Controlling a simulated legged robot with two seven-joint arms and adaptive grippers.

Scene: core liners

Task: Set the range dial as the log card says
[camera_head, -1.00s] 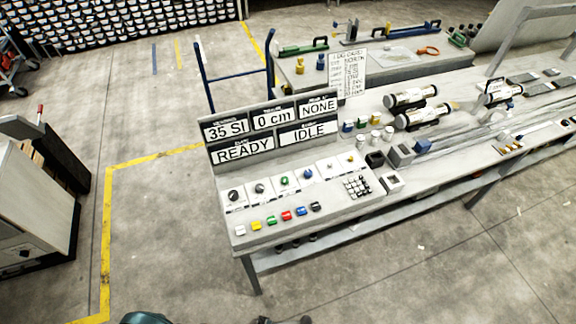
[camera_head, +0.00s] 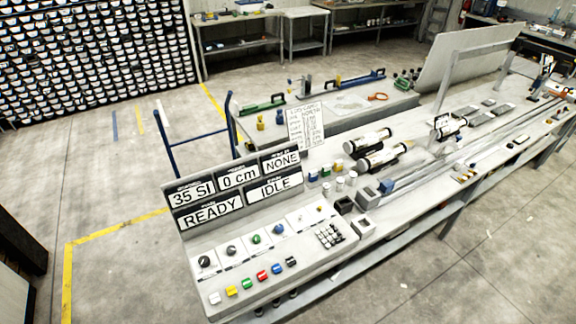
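The control console (camera_head: 255,272) stands at the near left end of the long bench. A row of dials runs along its upper panel: two black knobs (camera_head: 204,262), a green knob (camera_head: 256,239) and a blue knob (camera_head: 278,229). Their labels are too small to read, so I cannot tell which is the range dial. The display board (camera_head: 237,188) above reads 35 SI, 0 cm, NONE, READY and IDLE. The white log card (camera_head: 306,124) stands upright behind the console; its heading shows but its lines are blurred. Neither of my grippers is in view.
Several coloured buttons (camera_head: 262,275) and a keypad (camera_head: 329,235) sit on the console. Core cylinders (camera_head: 368,141) lie on the bench to the right. A blue cart frame (camera_head: 195,137) stands behind the console. Open floor (camera_head: 120,260) lies to the left.

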